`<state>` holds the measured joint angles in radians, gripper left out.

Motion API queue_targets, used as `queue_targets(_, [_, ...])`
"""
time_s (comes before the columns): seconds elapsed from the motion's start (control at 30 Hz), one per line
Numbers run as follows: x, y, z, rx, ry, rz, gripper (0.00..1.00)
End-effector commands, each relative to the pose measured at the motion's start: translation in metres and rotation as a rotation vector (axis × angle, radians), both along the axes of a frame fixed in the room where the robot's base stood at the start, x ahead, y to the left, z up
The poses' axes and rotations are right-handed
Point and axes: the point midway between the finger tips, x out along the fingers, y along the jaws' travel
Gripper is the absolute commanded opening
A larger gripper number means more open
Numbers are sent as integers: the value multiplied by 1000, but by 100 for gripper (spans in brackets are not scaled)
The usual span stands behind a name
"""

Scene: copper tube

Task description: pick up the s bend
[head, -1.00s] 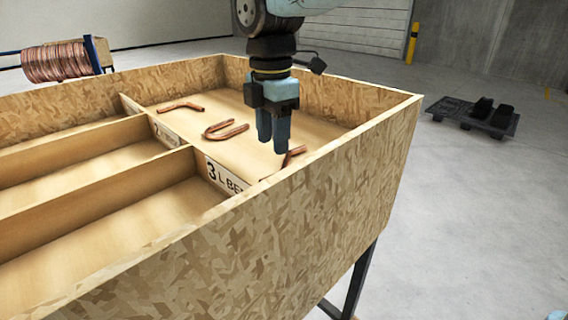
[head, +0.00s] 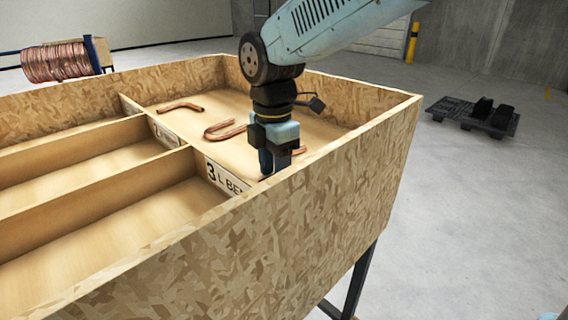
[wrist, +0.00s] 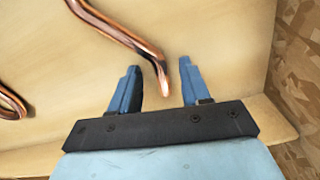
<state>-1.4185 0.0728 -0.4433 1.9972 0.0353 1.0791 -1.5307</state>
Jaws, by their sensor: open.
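The s bend is a copper tube (head: 299,151) lying on the floor of the wooden bin near its front wall; my gripper hides part of it in the head view. In the wrist view the s bend (wrist: 120,35) runs from the top edge down to an end lying between my finger lines. My gripper (head: 274,168) points down into the bin and is open. Its blue fingers (wrist: 159,68) stand either side of the tube's near end, with gaps on both sides. I cannot tell how far the tips are above the floor.
A U-shaped tube (head: 225,130) lies left of my gripper, and it also shows in the wrist view (wrist: 10,104). An L-shaped tube (head: 180,107) lies farther back. The bin's front wall (head: 330,165) is close by. Dividers (head: 90,140) form empty compartments at left.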

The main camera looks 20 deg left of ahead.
Motion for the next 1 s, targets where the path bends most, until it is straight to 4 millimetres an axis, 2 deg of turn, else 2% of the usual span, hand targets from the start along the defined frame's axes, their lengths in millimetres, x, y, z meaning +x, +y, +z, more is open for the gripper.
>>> queue_targets(0.07, [0,0,0,0,0,0,44])
queue_targets(0.53, [0,0,0,0,0,-1,0])
queue_targets(1.0, [1,0,5,2,0,-2,0])
